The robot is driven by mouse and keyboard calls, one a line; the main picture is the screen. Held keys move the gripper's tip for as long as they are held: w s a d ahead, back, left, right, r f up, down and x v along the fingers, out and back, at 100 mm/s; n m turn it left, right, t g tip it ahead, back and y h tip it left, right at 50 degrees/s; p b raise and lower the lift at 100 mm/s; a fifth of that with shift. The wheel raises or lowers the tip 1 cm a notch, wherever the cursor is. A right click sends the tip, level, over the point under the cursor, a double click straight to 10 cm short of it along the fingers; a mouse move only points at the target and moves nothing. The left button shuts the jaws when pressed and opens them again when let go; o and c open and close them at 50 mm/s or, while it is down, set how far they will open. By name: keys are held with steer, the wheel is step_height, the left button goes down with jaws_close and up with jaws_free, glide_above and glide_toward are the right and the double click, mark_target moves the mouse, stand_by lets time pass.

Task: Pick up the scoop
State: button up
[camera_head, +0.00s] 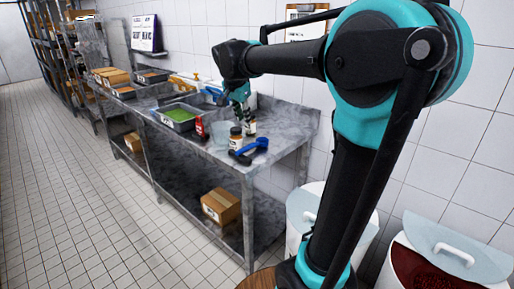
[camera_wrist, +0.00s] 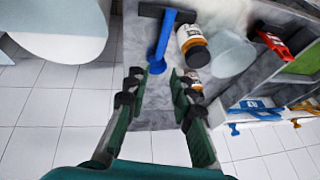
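The blue scoop (camera_head: 254,147) lies on the grey metal table (camera_head: 291,134) near its front right end. In the wrist view the scoop (camera_wrist: 163,42) shows at the top, its handle end pointing toward the gap between my fingers. My gripper (camera_wrist: 157,88) is open, with nothing between its green fingers. In the head view my gripper (camera_head: 241,96) is above the table, behind the scoop and apart from it.
An orange jar with a white label (camera_wrist: 194,45) stands close beside the scoop. A clear container (camera_wrist: 232,55) and a red item (camera_wrist: 274,45) are near. A tray of green food (camera_head: 180,115) lies farther left. White bins (camera_head: 303,209) stand by the table's right end.

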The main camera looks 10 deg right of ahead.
glide_above(248, 146)
steer(key=s, duration=0.2)
steer(key=f, duration=1)
steer(key=shift+w+a+f, duration=0.1)
steer(key=shift+a+f, duration=0.05)
steer(key=shift+a, duration=0.15)
steer(key=shift+a+x, duration=0.15)
steer(key=shift+x, duration=1.25)
steer(key=shift+a+x, duration=0.1)
steer(key=shift+x, duration=1.3)
steer(key=shift+f, duration=0.1)
steer(key=shift+c, duration=0.4)
jaws_close()
